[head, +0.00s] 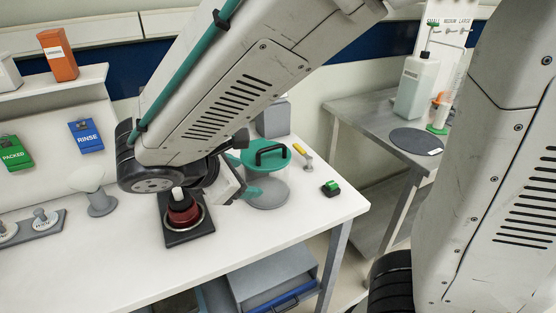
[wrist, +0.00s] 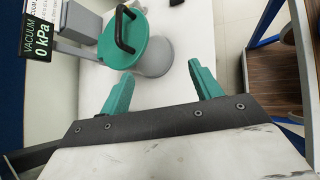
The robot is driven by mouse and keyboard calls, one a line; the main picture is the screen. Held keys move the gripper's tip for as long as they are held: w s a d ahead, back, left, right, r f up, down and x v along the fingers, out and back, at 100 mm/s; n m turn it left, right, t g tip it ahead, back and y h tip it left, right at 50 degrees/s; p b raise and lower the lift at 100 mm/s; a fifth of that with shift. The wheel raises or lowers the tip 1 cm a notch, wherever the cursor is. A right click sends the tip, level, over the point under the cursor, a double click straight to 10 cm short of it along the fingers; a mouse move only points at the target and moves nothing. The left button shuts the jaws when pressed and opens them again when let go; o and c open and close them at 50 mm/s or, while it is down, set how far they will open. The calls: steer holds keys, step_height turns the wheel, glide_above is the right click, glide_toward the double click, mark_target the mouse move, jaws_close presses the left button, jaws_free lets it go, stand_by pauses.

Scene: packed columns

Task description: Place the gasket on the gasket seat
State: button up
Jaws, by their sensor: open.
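I cannot make out a gasket for certain in either view. A dark square base (head: 189,236) on the white bench carries a dark red round piece (head: 183,214) with a pale ring around it and a white top; I cannot tell whether this is the gasket seat. My arm hides part of the area behind it. My gripper (head: 245,176) is just right of that base, near a grey disc (head: 269,194) and a teal lid with a black handle (head: 277,153). In the wrist view, its teal fingers (wrist: 160,68) are wide apart with nothing held.
A small green-and-black object (head: 331,188) lies near the bench's right edge. A funnel-like grey stand (head: 101,203) is at left. A vacuum display (wrist: 40,38) reads 0 kPa. A side table (head: 365,118) holds a bottle (head: 414,87). The bench front is clear.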

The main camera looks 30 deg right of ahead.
steer(key=s+d+r+m+g+y, duration=0.1)
steer(key=s+d+r+m+y, duration=0.1)
steer(key=s+d+m+y, duration=0.2)
steer(key=s+d+r+m+g+y, duration=0.1)
steer(key=s+d+m+y, duration=0.3)
steer(key=s+m, duration=0.7)
steer(key=d+r+m, duration=0.1)
steer(key=d+m, duration=0.1)
steer(key=m, duration=0.1)
steer(key=shift+s+d+r+g+y, duration=0.2)
steer(key=shift+d+r+g+y, duration=0.1)
steer(key=shift+g, duration=0.1)
